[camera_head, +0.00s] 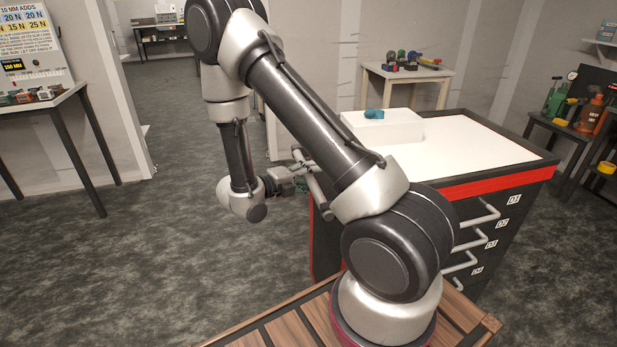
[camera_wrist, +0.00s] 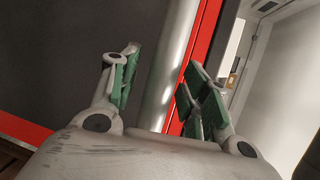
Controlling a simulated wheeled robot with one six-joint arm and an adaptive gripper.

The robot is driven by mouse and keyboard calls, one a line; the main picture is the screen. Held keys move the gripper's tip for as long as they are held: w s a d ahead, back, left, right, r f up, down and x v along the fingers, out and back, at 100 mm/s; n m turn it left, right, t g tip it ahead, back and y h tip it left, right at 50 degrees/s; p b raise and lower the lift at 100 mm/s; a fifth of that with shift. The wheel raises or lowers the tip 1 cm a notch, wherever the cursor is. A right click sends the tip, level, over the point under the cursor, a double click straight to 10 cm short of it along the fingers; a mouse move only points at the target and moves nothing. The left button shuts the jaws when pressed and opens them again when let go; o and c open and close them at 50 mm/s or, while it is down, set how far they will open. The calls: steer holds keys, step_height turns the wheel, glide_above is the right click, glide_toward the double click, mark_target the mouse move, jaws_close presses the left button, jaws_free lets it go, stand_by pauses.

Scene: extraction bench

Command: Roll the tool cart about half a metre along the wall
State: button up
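The tool cart (camera_head: 480,156) is dark with red trim, a white top and labelled drawers with grey handles. It stands right of my arm. A grey push bar (camera_head: 318,192) is on its left end, partly hidden by my arm. My gripper (camera_head: 291,182) is at that bar. In the wrist view the bar (camera_wrist: 174,70) runs between the two green-padded fingers of my gripper (camera_wrist: 157,72). The fingers are apart, with a gap on the left side of the bar. The right finger is close to the bar; I cannot tell whether it touches.
A white box (camera_head: 385,128) with a teal object (camera_head: 374,114) sits on the cart. A small table (camera_head: 408,74) stands behind it by the wall, and a dark bench (camera_head: 560,128) is at right. A side table (camera_head: 38,102) is at left. The grey floor (camera_head: 170,215) between is clear.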

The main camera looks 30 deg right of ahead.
jaws_close()
